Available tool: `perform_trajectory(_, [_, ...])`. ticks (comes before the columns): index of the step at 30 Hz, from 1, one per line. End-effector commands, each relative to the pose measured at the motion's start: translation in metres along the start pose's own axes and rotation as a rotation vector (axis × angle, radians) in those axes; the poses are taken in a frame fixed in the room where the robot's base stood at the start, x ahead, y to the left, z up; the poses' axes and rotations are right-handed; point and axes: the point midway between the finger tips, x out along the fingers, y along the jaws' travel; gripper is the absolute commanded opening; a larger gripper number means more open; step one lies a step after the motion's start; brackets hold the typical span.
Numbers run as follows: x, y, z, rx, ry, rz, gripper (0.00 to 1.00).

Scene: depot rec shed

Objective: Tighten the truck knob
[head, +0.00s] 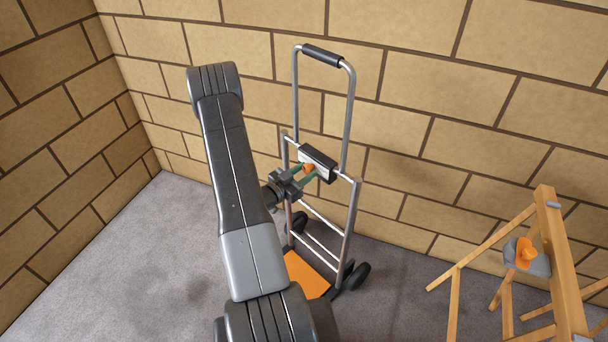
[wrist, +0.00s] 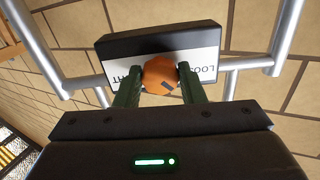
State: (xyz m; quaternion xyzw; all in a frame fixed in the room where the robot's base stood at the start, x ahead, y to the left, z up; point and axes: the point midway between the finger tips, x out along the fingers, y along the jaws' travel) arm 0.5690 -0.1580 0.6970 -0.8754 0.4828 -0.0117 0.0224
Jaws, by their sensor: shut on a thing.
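The truck knob (wrist: 160,76) is orange and round with a dark mark near its lower right edge. It sits on the front of a black box with a white label (wrist: 205,68); part of the lettering shows and the rest is hidden. My gripper (wrist: 158,80) has its two green fingers on either side of the knob, shut on it. In the head view the knob (head: 308,168) is small between the fingertips of my gripper (head: 308,172). The hand truck (head: 349,110) stands upright against the block wall, with a silver tube frame and a black handle grip.
A wooden sawhorse (head: 560,260) stands at the right, with an orange and grey item (head: 525,254) on it. The truck's orange toe plate (head: 308,272) and black wheels (head: 356,277) are low on the grey floor. The floor at left is clear.

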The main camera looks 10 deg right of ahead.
Motion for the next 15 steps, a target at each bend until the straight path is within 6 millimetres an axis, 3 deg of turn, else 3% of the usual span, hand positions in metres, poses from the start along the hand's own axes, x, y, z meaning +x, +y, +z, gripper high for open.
perform_trajectory(15, [0.0001, -0.0003, 0.0082, 0.414, 0.004, 0.000, 0.13])
